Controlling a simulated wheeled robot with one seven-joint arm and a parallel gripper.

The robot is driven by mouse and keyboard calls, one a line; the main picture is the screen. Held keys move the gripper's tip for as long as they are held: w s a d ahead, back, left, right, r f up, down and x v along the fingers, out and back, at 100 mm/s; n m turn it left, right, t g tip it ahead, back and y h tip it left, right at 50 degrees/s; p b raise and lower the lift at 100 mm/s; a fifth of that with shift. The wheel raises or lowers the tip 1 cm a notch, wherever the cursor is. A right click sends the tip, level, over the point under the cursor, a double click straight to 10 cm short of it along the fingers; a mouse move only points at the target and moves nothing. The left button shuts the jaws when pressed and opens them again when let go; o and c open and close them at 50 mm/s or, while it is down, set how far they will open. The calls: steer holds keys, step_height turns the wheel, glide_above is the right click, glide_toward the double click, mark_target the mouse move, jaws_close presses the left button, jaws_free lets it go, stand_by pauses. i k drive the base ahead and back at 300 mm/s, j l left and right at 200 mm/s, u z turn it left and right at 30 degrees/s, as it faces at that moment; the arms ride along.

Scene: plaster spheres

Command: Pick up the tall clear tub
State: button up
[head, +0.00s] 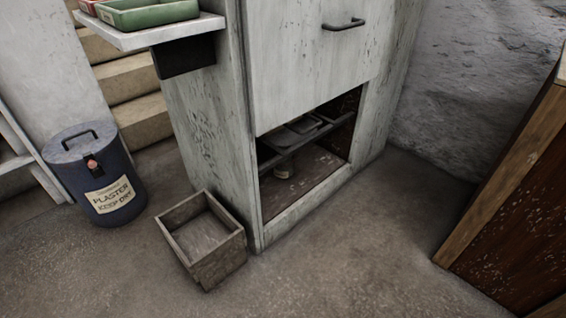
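I cannot make out a tall clear tub for certain in the head view. Inside the open lower bay of the grey cabinet (210,130), a small pale round item (283,171) stands on the bay floor, in shadow under a shelf. Its top is hidden by the shelf, and I cannot tell whether it is a clear tub. My gripper is not in view.
Trays (300,126) lie on the shelf inside the bay. An empty wooden box (229,262) stands on the floor by the cabinet's front corner. A blue plaster bin (108,190) is at left. A wooden unit (515,195) is at right. The floor between is clear.

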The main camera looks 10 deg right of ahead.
mark_target(285, 170)
steer(key=i+j, duration=0.1)
steer(key=i, duration=0.4)
steer(key=i+j+z, duration=0.1)
steer(key=i, duration=0.45)
steer(key=i+j, duration=0.15)
steer(key=i, duration=0.35)
